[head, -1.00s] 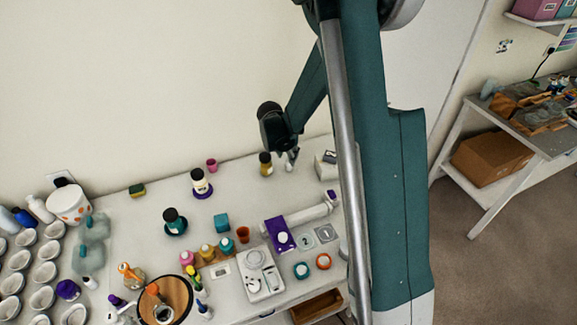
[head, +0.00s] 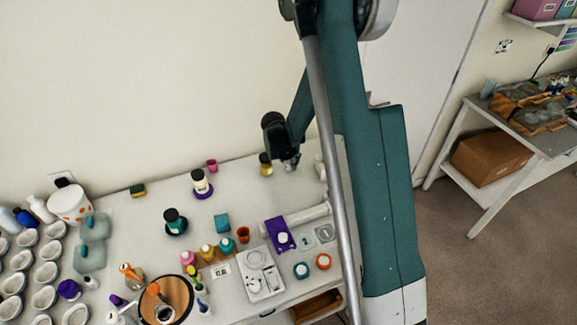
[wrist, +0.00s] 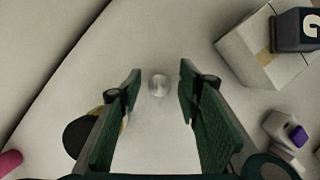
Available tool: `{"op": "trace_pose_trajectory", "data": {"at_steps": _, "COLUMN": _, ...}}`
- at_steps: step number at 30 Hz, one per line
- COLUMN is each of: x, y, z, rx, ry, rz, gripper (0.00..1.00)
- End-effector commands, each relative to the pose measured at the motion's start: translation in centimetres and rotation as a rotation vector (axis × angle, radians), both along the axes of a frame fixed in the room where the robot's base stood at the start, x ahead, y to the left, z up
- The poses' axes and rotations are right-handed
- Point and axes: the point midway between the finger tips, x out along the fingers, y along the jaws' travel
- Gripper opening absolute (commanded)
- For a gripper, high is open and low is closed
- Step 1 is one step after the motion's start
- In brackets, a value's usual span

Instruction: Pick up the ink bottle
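My gripper (wrist: 159,92) is open in the wrist view, with its two dark green fingers apart. A small, pale, round-topped thing (wrist: 158,84) stands on the table between the fingertips, with clear space on both sides. It may be the ink bottle, but no label shows and I cannot be sure. A black-capped amber bottle (wrist: 82,137) stands left of the left finger, partly hidden by it. In the head view the amber bottle (head: 265,170) is just below and left of my gripper (head: 288,163), low over the table's back part; the small pale thing is mostly hidden there.
A pale box with a dark grey thing on top (wrist: 245,52) stands to the right in the wrist view. A white piece with a purple end (wrist: 288,132) lies below it. A pink cup (head: 212,165) and a black-capped bottle (head: 201,183) stand farther left.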

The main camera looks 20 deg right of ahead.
Motion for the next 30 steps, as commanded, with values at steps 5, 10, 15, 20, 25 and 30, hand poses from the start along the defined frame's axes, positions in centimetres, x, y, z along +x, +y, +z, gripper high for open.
{"op": "trace_pose_trajectory", "data": {"at_steps": 5, "x": 0.01, "y": 0.01, "z": 0.00, "rx": 0.000, "ry": 0.000, "rz": 0.000, "gripper": 0.34}}
{"op": "trace_pose_trajectory", "data": {"at_steps": 10, "x": 0.02, "y": 0.01, "z": 0.00, "rx": 0.000, "ry": 0.000, "rz": 0.000, "gripper": 0.34}}
{"op": "trace_pose_trajectory", "data": {"at_steps": 15, "x": 0.01, "y": 0.02, "z": 0.01, "rx": 0.000, "ry": 0.000, "rz": 0.000, "gripper": 0.32}}
{"op": "trace_pose_trajectory", "data": {"at_steps": 20, "x": 0.02, "y": 0.02, "z": 0.01, "rx": 0.000, "ry": 0.000, "rz": 0.000, "gripper": 0.11}}
{"op": "trace_pose_trajectory", "data": {"at_steps": 25, "x": 0.02, "y": 0.02, "z": 0.01, "rx": 0.000, "ry": 0.000, "rz": 0.000, "gripper": 0.08}}
{"op": "trace_pose_trajectory", "data": {"at_steps": 30, "x": 0.01, "y": 0.02, "z": 0.04, "rx": 0.000, "ry": 0.000, "rz": 0.000, "gripper": 0.08}}
